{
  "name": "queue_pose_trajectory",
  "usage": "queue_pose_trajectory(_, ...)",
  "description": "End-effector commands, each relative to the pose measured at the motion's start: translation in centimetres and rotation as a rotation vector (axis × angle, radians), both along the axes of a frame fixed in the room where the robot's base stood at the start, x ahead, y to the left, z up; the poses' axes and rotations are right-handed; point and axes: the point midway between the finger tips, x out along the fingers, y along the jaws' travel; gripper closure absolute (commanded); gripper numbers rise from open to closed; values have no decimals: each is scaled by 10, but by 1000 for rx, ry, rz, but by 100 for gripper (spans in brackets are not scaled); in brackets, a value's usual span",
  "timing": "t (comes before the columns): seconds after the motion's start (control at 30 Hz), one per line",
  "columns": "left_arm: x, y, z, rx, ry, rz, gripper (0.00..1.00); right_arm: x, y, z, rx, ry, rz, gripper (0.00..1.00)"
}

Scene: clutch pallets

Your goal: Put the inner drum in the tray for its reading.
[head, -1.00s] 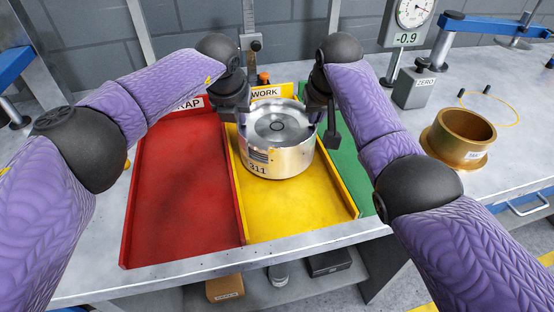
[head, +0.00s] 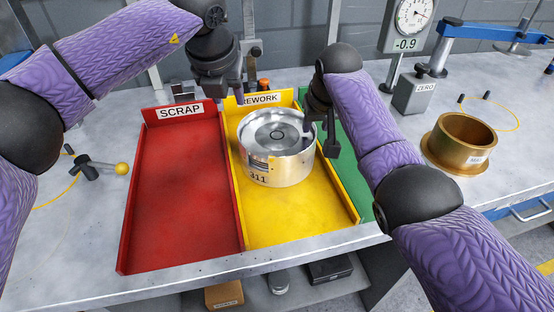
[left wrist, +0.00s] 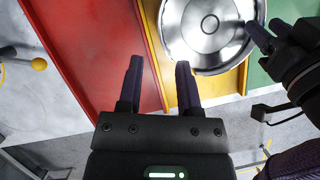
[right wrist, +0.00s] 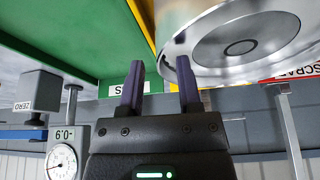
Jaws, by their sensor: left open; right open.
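The inner drum (head: 275,165), a silver cylinder marked 311, stands upright in the yellow REWORK tray (head: 290,222), towards its back. It also shows in the left wrist view (left wrist: 207,60) and the right wrist view (right wrist: 240,45). My left gripper (head: 220,96) is open and empty, above and to the left of the drum, clear of it. My right gripper (head: 319,138) is open at the drum's right side. One finger overlaps the rim in view; I cannot tell if it touches. The dial gauge's display (head: 404,44) reads -0.9.
The red SCRAP tray (head: 180,200) is empty on the left. A green tray (head: 352,165), partly hidden by my right arm, adjoins on the right. A brass flanged ring (head: 450,140) and grey ZERO block (head: 416,93) stand further right.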

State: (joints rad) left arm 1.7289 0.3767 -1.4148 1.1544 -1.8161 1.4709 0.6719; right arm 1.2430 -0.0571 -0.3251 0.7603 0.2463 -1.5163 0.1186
Motion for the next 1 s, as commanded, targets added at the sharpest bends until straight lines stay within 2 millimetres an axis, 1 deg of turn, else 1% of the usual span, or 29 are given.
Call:
queue_pose_trajectory(0.03,-3,0,8,-1,-2,0,55,0,0,0,0,0,0,56)
queue_pose_trajectory(0.1,-6,0,15,-1,0,-1,55,0,0,0,0,0,0,56)
queue_pose_trajectory(0.17,-7,1,18,1,0,-2,55,-1,0,2,0,-2,0,56)
queue_pose_trajectory(0.23,-8,1,19,0,1,-1,55,-3,0,11,2,-5,0,56)
queue_pose_trajectory(0.33,-8,1,19,0,1,-1,55,-12,-2,33,1,-8,1,56)
queue_pose_trajectory(0.5,-8,1,19,0,1,-1,55,-31,-5,78,2,-5,0,56)
queue_pose_trajectory(0.63,-8,1,19,0,1,-1,55,-41,-6,101,0,-3,0,56)
queue_pose_trajectory(0.77,-8,1,18,0,1,-1,55,-45,-7,110,0,-1,0,56)
queue_pose_trajectory(1.0,-8,1,18,0,1,-1,55,-45,-7,111,0,0,0,56)
